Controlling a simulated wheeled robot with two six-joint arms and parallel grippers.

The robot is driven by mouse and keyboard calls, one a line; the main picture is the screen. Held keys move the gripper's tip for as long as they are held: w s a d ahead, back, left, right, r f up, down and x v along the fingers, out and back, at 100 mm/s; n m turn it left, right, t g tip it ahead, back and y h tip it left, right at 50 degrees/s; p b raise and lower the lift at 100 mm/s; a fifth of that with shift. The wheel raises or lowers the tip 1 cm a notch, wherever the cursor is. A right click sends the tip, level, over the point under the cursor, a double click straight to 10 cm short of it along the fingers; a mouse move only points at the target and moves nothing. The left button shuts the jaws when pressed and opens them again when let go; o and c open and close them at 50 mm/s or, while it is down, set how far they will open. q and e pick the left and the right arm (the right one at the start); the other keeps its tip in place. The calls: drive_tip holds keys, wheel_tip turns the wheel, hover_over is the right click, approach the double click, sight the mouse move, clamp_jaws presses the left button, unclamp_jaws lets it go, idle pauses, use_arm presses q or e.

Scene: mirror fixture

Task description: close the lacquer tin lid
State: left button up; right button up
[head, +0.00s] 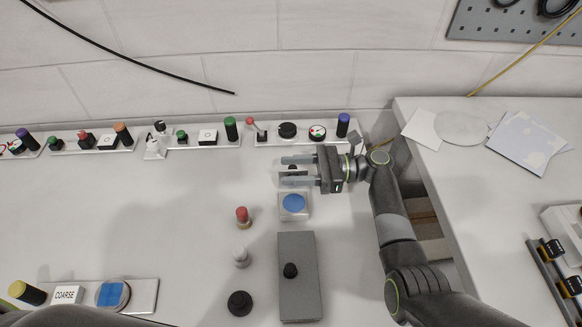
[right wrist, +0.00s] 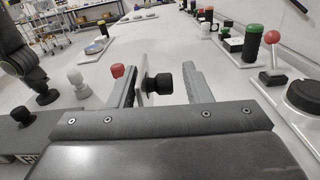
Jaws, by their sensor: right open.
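My right gripper (head: 283,170) reaches in from the right, its fingers pointing left and spread apart. Between them is a dark knob (head: 292,170), mostly covered by the gripper in the head view. In the right wrist view this black knob (right wrist: 160,86) sticks out from a thin, light, upright plate (right wrist: 142,88), which looks like a raised lid. The knob sits between the open fingers (right wrist: 160,88), with a gap to the right finger; contact on the left is unclear. I cannot tell for certain which body is the lacquer tin. My left gripper is not seen.
A blue disc (head: 293,204) on a white base is just in front of the gripper. A grey slab (head: 298,300) with a black knob, a red-topped peg (head: 242,217) and a pale peg (head: 240,257) stand nearer. Control strips (head: 205,138) line the wall. The left-middle table is clear.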

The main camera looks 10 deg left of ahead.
drive_tip(key=shift+s+a, duration=0.1)
drive_tip(key=shift+a, duration=0.25)
drive_tip(key=c, duration=0.9)
drive_tip(key=shift+s+r+n, duration=0.1)
drive_tip(key=shift+s+n, duration=0.05)
drive_tip(key=shift+n, duration=0.25)
drive_tip(key=shift+s+r+n+p, duration=0.1)
drive_tip(key=shift+s+n+p, duration=0.1)
drive_tip(key=shift+n+p, duration=0.25)
drive_tip(key=shift+s+d+n, duration=0.15)
drive_tip(key=shift+s+n, duration=0.2)
drive_tip(key=shift+n, duration=0.4)
drive_tip(key=shift+s+d+n, duration=0.1)
drive_tip(key=shift+s+n, duration=0.3)
drive_tip(key=shift+n, duration=0.55)
drive_tip(key=shift+s+d+n, duration=0.1)
drive_tip(key=shift+s+n, duration=0.3)
drive_tip(key=shift+n, duration=0.55)
